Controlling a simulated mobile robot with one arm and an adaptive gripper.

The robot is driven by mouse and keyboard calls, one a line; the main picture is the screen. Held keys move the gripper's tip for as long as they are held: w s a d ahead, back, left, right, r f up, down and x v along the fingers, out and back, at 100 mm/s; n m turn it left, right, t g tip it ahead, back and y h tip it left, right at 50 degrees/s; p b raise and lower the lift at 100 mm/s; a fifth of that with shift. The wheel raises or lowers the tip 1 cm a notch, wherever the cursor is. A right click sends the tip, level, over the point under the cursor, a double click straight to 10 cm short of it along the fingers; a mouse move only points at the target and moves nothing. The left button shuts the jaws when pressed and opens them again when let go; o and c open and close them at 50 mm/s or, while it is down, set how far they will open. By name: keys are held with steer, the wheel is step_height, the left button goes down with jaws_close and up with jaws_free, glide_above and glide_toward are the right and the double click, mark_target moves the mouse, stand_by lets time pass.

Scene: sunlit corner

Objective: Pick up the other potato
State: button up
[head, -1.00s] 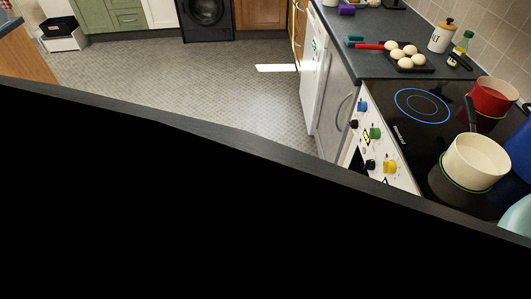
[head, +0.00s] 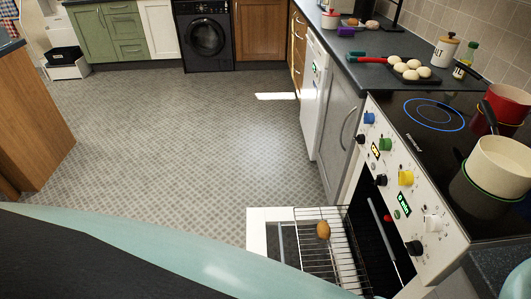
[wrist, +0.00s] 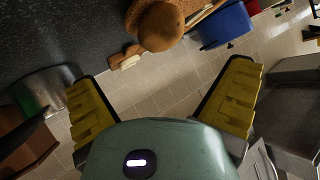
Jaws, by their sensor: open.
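A brown potato (head: 323,230) lies on the wire rack (head: 338,262) that sticks out of the open oven. A small brown, potato-like object (head: 371,25) sits far back on the counter, too small to be sure of. In the wrist view, a rounded brown object (wrist: 160,27), which looks like a potato, shows at the top, beyond my gripper and apart from it. My gripper (wrist: 160,80) has its yellow fingers spread wide with nothing between them. It does not show in the head view.
The oven front and hob (head: 440,125) stand at right, with a cream pot (head: 497,168) and a red pot (head: 507,103). A tray of several pale buns (head: 411,70) is on the counter. The tiled floor (head: 190,130) is clear. A wooden cabinet (head: 35,120) stands left.

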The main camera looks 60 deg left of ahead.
steer(key=x, duration=0.3)
steer(key=shift+w+f, duration=0.1)
steer(key=shift+w, duration=0.15)
steer(key=shift+a+p+x, duration=0.1)
steer(key=shift+p+x, duration=0.25)
steer(key=shift+x, duration=1)
steer(key=shift+a+p+x, duration=0.15)
steer(key=shift+p+x, duration=0.2)
steer(key=shift+x, duration=1)
steer(key=shift+f, duration=0.1)
steer(key=shift+c, duration=0.2)
steer(key=shift+s+d, duration=0.1)
steer(key=shift+s, duration=0.05)
steer(key=c, duration=1.4)
